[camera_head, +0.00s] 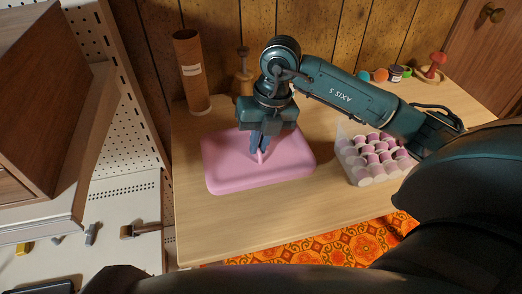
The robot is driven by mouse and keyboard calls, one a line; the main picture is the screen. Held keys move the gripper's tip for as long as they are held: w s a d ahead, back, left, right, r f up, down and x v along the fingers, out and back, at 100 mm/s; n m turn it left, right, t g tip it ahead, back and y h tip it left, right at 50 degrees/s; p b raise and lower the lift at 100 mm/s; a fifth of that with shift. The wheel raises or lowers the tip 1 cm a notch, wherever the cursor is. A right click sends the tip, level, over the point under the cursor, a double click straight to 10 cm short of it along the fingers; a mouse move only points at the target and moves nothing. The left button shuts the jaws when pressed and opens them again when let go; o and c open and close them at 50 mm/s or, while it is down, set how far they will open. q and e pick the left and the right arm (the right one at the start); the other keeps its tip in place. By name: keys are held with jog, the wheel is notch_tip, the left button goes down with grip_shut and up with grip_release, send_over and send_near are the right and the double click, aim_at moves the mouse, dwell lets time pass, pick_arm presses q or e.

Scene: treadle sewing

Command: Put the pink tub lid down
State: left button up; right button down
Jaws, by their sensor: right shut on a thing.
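The pink tub lid (225,170) is a wide rounded rectangle with a thick rim, over the left part of the light wooden table (240,228). It looks level. I cannot tell whether it touches the table or hangs just above it. My right gripper (261,152) points down over the middle of the lid and is shut on its small raised handle, which the fingers partly hide. My left gripper is not in view.
An open tub (358,172) of pink and white spools stands right of the lid. A cardboard tube (192,72) and a wooden spindle (243,72) stand behind it. Orange patterned fabric (320,245) lies along the front. A white pegboard shelf (125,200) is at left.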

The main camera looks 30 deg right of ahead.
aim_at(270, 152)
notch_tip(270, 152, down, 4)
jog(key=shift+r, duration=0.25)
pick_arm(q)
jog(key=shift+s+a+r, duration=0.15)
pick_arm(e)
jog(key=shift+f+b, duration=0.1)
jog(key=shift+b, duration=0.2)
jog(key=c, duration=1.6)
grip_release()
jog(key=shift+o, duration=0.2)
jog(key=shift+r, duration=0.4)
pick_arm(q)
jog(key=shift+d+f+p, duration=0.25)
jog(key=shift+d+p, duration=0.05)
jog(key=shift+p, duration=0.4)
pick_arm(e)
notch_tip(270, 152, up, 11)
jog(key=d, duration=0.2)
jog(key=shift+s+d+r, duration=0.15)
jog(key=shift+s, duration=0.15)
